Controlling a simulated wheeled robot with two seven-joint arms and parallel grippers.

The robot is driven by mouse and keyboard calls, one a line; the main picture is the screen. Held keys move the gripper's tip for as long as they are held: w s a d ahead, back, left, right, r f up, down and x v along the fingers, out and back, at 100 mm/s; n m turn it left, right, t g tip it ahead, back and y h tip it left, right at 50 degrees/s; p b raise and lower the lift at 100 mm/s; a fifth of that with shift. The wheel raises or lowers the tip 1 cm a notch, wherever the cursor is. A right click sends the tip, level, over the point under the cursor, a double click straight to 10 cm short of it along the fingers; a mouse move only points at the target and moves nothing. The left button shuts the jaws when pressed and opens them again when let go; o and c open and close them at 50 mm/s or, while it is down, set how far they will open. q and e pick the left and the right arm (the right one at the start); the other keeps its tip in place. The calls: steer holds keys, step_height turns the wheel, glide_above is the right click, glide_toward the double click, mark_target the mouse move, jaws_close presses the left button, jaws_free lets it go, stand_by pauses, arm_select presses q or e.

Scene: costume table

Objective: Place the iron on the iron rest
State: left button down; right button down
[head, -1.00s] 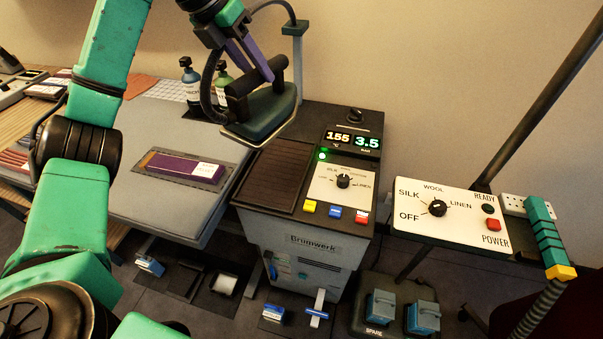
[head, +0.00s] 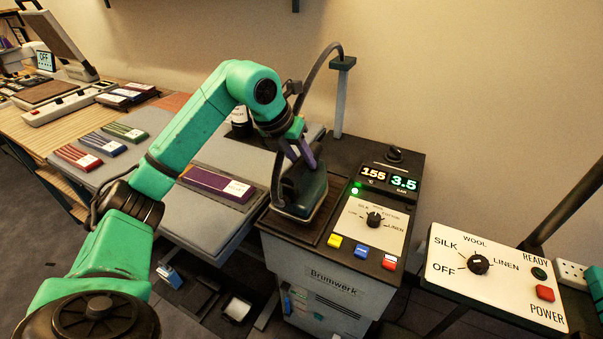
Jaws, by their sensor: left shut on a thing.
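The iron (head: 309,196) has a dark green body and a pale soleplate edge. It is upright, at the brown ribbed iron rest (head: 291,229) on top of the steam station; whether its sole touches the rest is hard to tell. My left gripper (head: 303,160) is shut on the iron's handle from above, its purple fingers partly hiding it. The iron covers much of the rest; its front strip shows. A dark hose runs from the iron up to a post. My right gripper is not in view.
The station's panel (head: 371,220) with dial and coloured buttons is right of the rest. A grey ironing board (head: 190,222) with a purple folded cloth (head: 217,184) is left. A post (head: 343,95) stands behind. A white control box (head: 492,273) is at the right.

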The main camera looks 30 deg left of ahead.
arm_select(q)
step_height(320, 180, down, 4)
steer(key=shift+r, duration=0.2)
steer(key=c, duration=0.5)
jaws_free()
steer(key=shift+f, duration=0.1)
steer(key=shift+s, duration=0.1)
steer(key=v, duration=1.2)
steer(key=shift+d, duration=0.1)
